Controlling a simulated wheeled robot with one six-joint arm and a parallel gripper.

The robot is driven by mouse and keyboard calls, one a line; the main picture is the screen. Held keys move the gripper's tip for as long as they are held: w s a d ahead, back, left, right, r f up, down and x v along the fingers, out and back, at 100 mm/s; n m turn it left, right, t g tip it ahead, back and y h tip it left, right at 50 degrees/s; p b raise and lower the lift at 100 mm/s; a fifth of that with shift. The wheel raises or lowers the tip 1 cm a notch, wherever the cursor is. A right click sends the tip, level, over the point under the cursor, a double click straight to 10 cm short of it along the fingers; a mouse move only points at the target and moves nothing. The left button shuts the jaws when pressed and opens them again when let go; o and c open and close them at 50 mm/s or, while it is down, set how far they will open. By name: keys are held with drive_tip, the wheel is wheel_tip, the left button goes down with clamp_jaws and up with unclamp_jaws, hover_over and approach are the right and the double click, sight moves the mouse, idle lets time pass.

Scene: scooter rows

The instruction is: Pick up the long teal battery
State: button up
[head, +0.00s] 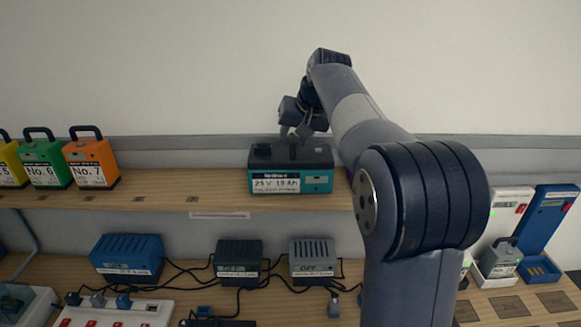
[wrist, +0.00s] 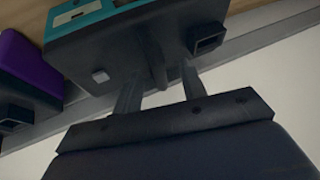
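The long teal battery (head: 318,184) lies on the upper wooden shelf, with a black top, a teal lower body and a white label. Its dark top and teal edge also fill the upper part of the wrist view (wrist: 105,55). My gripper (head: 293,134) is right above the battery, pointing down at the raised dark grip on its top. In the wrist view my two fingers (wrist: 158,88) are apart, one on each side of that grip, with small gaps showing. Whether the fingertips touch the battery is hard to tell.
A purple battery (wrist: 26,70) sits close beside the teal one, mostly behind my arm in the head view. Orange (head: 92,163) and green (head: 45,164) batteries stand at the shelf's left. Chargers, including a blue one (head: 127,256), and cables crowd the lower bench. The shelf left of the teal battery is clear.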

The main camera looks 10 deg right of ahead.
drive_tip(key=shift+c, duration=0.3)
clamp_jaws()
idle(0.9)
drive_tip(key=shift+r, duration=0.15)
